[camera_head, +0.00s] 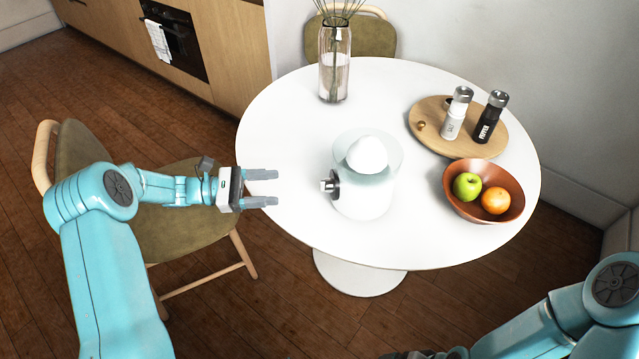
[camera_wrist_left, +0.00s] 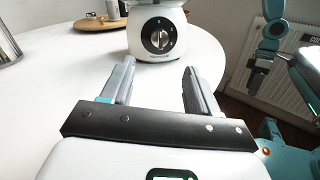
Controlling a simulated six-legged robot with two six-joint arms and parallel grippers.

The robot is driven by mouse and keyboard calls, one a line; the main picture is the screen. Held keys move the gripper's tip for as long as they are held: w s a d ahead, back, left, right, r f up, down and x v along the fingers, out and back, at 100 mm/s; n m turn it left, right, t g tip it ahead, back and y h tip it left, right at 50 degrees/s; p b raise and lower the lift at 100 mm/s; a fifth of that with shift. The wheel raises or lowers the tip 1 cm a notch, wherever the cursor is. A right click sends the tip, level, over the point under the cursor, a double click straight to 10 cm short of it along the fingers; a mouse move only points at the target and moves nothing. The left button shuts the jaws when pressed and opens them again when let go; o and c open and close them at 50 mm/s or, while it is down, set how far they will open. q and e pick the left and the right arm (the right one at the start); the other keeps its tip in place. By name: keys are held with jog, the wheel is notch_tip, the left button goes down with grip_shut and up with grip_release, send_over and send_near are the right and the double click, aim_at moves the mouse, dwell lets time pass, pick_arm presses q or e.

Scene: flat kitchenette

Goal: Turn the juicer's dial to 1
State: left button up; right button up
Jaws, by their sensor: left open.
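The white juicer (camera_head: 362,190) stands upright on the round table, with a clear bowl and white cone on top. Its dial (camera_head: 328,185) is on the side facing my left gripper.
The white round table (camera_head: 290,110) is clear around the juicer's left side. A glass vase (camera_head: 335,65) stands behind. A wooden board (camera_head: 470,146) with salt and pepper shakers and a brown fruit bowl (camera_head: 462,208) are to the right. A chair (camera_head: 190,225) stands below my left arm.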

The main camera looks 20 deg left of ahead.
aim_at(326, 186)
pick_arm(q)
jog(key=x, duration=1.1)
jog(key=shift+d+p, duration=0.2)
jog(key=shift+p, duration=0.15)
jog(key=c, duration=1)
